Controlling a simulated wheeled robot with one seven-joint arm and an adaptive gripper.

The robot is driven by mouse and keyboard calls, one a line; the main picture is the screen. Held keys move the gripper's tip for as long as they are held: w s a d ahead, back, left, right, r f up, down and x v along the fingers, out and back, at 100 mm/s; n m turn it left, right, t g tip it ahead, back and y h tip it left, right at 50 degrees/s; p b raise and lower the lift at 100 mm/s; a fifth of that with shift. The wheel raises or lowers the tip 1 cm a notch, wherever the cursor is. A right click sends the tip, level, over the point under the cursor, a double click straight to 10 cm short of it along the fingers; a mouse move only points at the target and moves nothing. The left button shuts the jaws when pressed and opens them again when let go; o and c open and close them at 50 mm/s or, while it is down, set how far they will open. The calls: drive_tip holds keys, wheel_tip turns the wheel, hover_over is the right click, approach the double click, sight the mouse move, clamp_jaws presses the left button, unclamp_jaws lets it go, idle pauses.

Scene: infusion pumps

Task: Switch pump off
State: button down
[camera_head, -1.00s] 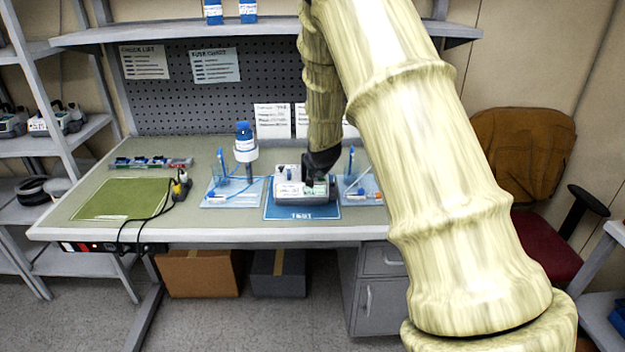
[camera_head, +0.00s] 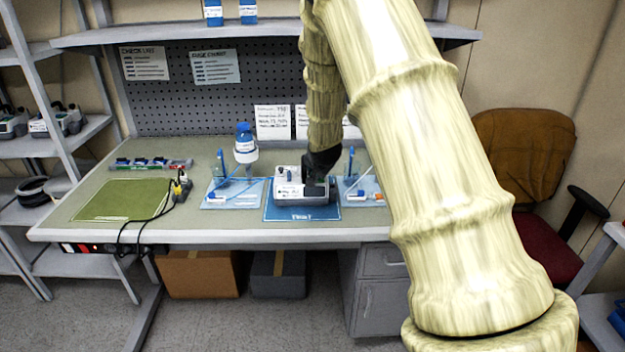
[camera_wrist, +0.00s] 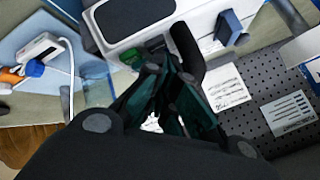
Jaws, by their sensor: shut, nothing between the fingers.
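The white and grey pump (camera_head: 288,190) stands on a blue mat (camera_head: 280,212) near the front middle of the bench. In the wrist view its white housing (camera_wrist: 122,35) fills the top, with a dark panel (camera_wrist: 132,12) and small green parts (camera_wrist: 156,44) along its edge. My gripper (camera_head: 315,178) reaches down to the right part of the pump. In the wrist view my gripper (camera_wrist: 165,75) is shut and empty, its fingertips close to the green parts. I cannot tell whether they touch. The gripper hides part of the pump in the head view.
Trays with blue fittings stand left (camera_head: 230,196) and right (camera_head: 364,190) of the pump, close to it. A bottle (camera_head: 245,140) is on a stand behind the left tray. A green mat (camera_head: 122,200) and cabled box (camera_head: 181,188) lie further left. An overhead shelf (camera_head: 280,30) spans the bench.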

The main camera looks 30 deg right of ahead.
sight(316, 181)
drive_tip(key=shift+r, duration=0.5)
drive_tip(key=shift+r+p, duration=1.7)
drive_tip(key=shift+r, duration=0.8)
drive_tip(key=shift+f, duration=0.1)
